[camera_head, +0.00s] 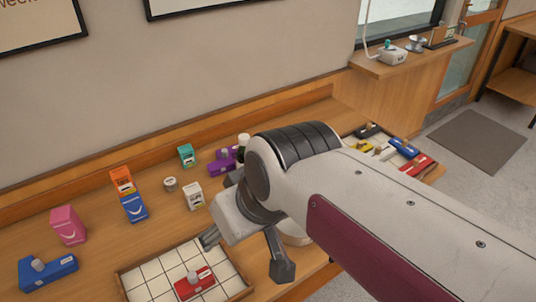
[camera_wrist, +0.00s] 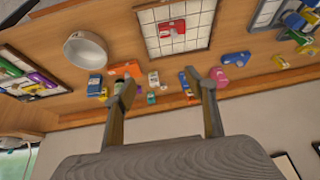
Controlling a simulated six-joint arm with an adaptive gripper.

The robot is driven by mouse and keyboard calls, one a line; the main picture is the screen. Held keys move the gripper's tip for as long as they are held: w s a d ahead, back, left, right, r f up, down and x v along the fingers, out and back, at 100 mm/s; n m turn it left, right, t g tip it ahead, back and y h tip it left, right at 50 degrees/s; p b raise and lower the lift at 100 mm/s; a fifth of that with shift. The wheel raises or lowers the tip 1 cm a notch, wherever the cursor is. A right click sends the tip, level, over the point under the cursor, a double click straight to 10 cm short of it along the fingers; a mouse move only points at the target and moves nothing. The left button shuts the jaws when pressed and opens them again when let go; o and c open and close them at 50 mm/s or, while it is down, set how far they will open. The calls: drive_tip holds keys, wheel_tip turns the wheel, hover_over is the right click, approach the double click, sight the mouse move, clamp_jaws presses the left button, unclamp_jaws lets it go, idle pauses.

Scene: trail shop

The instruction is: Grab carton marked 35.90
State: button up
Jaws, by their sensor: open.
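Several cartons stand on the wooden counter: a pink one (camera_head: 68,226), an orange one (camera_head: 122,181), a blue one (camera_head: 133,207), a white one (camera_head: 193,197) and a teal one (camera_head: 186,155). Their price marks are too small to read, so I cannot tell which is marked 35.90. My gripper (camera_head: 246,254) is open and empty, above the front of the counter by the gridded tray. In the wrist view, my gripper (camera_wrist: 158,80) has its fingers spread wide, with the white carton (camera_wrist: 154,79) seen between them at a distance.
A gridded tray (camera_head: 122,278) holds a red block-like item (camera_head: 195,283). A blue item (camera_head: 48,271) lies left of it. A small round tin (camera_head: 170,184) and a purple item (camera_head: 222,162) stand further back. A white bowl (camera_wrist: 87,50) is near the edge. My arm hides the counter's middle.

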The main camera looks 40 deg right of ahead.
drive_tip(key=w+d+r+y, duration=0.1)
drive_tip(key=w+d, duration=0.1)
drive_tip(key=w, duration=0.6)
drive_tip(key=w+d+r, duration=0.1)
drive_tip(key=w+d, duration=0.1)
drive_tip(key=w, duration=0.6)
drive_tip(key=w+d+f+t, duration=0.2)
drive_tip(key=w+d+f, duration=0.1)
drive_tip(key=w+d, duration=0.8)
drive_tip(key=w+d+f+m+t+h, duration=0.1)
drive_tip(key=w+d+f, duration=0.3)
drive_tip(key=d, duration=0.3)
drive_tip(key=w+d+f+m+t+h, duration=0.1)
drive_tip(key=w+d+f, duration=0.35)
drive_tip(key=d, duration=0.35)
drive_tip(key=w+d+f+n, duration=0.1)
drive_tip(key=d+f, duration=0.6)
drive_tip(key=f, duration=0.6)
drive_tip(key=shift+d+g, duration=0.15)
drive_tip(key=shift+g, duration=0.25)
drive_tip(key=shift+w+f, duration=0.1)
drive_tip(key=shift+w, duration=0.05)
